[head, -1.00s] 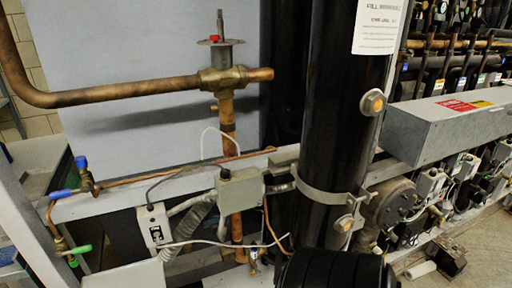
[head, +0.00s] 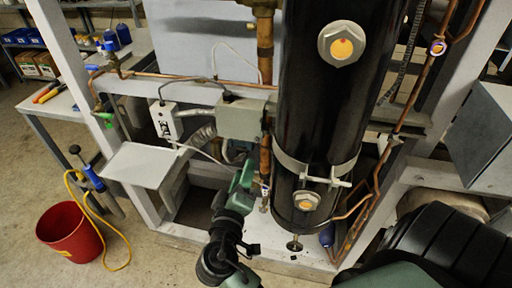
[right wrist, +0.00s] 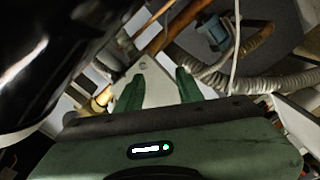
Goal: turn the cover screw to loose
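I cannot single out the cover screw with certainty. The black vertical cylinder (head: 315,110) carries a large hex fitting with an orange centre (head: 342,44) near its top and a smaller one (head: 305,201) near its foot. My right gripper (head: 242,177) is left of the cylinder's lower part, in front of the copper pipe and below the grey junction box (head: 243,118). My left gripper is not in view.
A white shelf (head: 150,164) and a small switch box (head: 166,121) are left of the gripper. A corrugated hose (right wrist: 235,77) and blue fitting (right wrist: 213,33) show in the wrist view. A red bucket (head: 72,232) stands on open floor at left.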

